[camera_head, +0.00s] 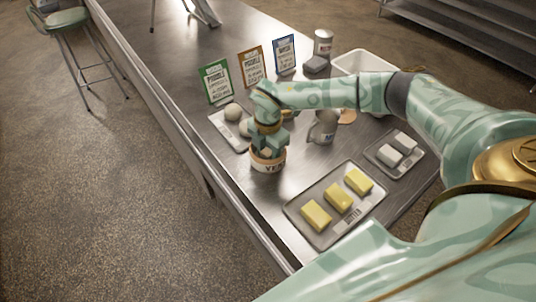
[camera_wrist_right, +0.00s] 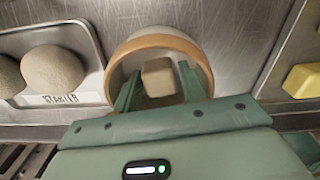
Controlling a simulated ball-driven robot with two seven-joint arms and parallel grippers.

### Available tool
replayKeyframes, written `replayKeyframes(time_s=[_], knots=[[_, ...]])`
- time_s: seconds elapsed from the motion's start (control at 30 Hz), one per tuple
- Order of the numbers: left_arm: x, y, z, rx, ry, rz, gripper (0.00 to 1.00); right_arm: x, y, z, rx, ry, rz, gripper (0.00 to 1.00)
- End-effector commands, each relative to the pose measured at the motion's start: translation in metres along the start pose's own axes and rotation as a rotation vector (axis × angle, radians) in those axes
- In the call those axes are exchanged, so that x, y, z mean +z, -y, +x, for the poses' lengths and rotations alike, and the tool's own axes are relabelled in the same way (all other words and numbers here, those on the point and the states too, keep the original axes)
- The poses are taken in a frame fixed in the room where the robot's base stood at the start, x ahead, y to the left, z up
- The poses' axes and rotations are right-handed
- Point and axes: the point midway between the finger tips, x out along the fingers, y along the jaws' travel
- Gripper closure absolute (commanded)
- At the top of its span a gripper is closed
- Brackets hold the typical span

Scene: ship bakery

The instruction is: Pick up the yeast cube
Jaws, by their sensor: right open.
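The yeast cube (camera_wrist_right: 158,77) is a beige-brown block inside a round bowl (camera_wrist_right: 150,40) with a tan rim, seen in the right wrist view. In the head view the bowl (camera_head: 268,165) carries a partly hidden label starting "YE", and the cube is hidden by my gripper. My right gripper (camera_head: 268,143) points down over the bowl. In the wrist view its open fingers (camera_wrist_right: 158,73) reach into the bowl, one on each side of the cube, with a visible gap on both sides. My left gripper is not in view.
A butter tray (camera_head: 290,209) with yellow blocks lies in front right of the bowl. A tray with round dough balls (camera_head: 233,112) is behind left. A metal mug (camera_head: 323,128), a small tray with pale blocks (camera_head: 376,156), a white bin (camera_head: 350,62) and upright cards (camera_head: 215,82) surround it.

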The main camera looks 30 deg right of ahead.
Motion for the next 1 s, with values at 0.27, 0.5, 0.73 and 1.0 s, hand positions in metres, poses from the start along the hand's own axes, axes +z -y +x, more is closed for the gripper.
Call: replayKeyframes(time_s=[0.27,0.5,0.73,1.0], knots=[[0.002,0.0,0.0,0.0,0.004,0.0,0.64,0.0,0.0,-0.001,0.001,0.0,0.0,0.92],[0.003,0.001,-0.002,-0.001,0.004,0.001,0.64,0.0,-0.001,-0.009,0.004,0.0,-0.001,0.92],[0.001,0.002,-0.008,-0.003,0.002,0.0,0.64,0.0,-0.001,-0.058,0.006,0.001,-0.002,0.92],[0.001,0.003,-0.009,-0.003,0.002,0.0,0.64,-0.004,-0.001,-0.1,0.004,-0.002,-0.11,0.92]])
